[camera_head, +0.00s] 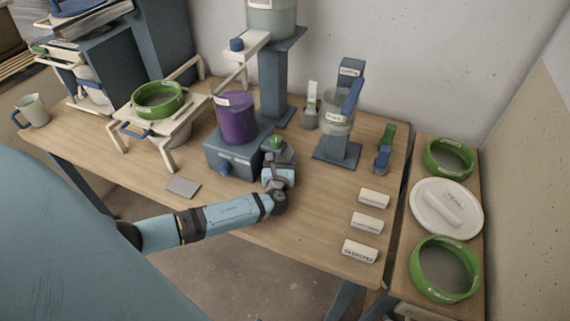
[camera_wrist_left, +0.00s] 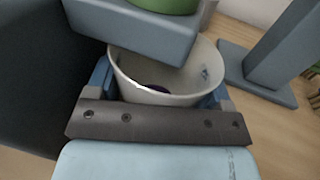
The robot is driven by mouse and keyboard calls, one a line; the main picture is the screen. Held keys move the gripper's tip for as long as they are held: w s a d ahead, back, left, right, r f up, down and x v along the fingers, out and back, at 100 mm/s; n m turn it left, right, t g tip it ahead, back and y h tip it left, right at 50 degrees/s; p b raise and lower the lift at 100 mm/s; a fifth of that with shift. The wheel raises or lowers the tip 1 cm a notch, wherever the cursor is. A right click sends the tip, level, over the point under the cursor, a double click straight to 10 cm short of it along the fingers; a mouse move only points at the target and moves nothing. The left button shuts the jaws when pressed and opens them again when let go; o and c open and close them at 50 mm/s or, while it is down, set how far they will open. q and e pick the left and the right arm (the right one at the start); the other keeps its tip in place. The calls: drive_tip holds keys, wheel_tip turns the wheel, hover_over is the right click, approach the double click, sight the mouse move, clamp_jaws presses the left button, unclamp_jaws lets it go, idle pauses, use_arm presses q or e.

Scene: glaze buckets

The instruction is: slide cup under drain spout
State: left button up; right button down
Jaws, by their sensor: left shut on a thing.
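My left gripper (camera_head: 278,172) is shut on a pale cup (camera_wrist_left: 185,88), whose open top shows in the wrist view between the two fingers. A small dark purple patch shows inside the cup. A blue-grey block with a green part on top (camera_wrist_left: 135,30) overhangs the far part of the cup's mouth. In the head view this green-topped block (camera_head: 278,148) sticks out at the right of the stand (camera_head: 228,160) that carries a purple bucket (camera_head: 237,122). It looks like the drain spout, but its opening is hidden. The cup is mostly hidden in the head view. My right gripper is out of view.
A blue stand with a clear container (camera_head: 337,122) is to the right. Several white labelled blocks (camera_head: 366,223) line the table's right side. A grey square (camera_head: 183,187) lies near the front edge. A side table (camera_head: 400,275) holds green rings.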

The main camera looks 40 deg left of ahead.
use_arm(q)
drive_tip(key=shift+s+a, duration=0.2)
drive_tip(key=shift+s, duration=0.05)
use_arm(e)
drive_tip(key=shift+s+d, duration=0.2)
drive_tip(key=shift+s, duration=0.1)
use_arm(q)
drive_tip(key=o, duration=0.9)
drive_tip(key=shift+w, duration=0.2)
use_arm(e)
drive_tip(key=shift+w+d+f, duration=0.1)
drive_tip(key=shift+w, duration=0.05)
use_arm(q)
drive_tip(key=shift+a, duration=0.15)
drive_tip(key=shift+s, duration=0.15)
drive_tip(key=shift+s+f, duration=0.15)
drive_tip(key=v, duration=1.3)
drive_tip(key=shift+d, duration=0.55)
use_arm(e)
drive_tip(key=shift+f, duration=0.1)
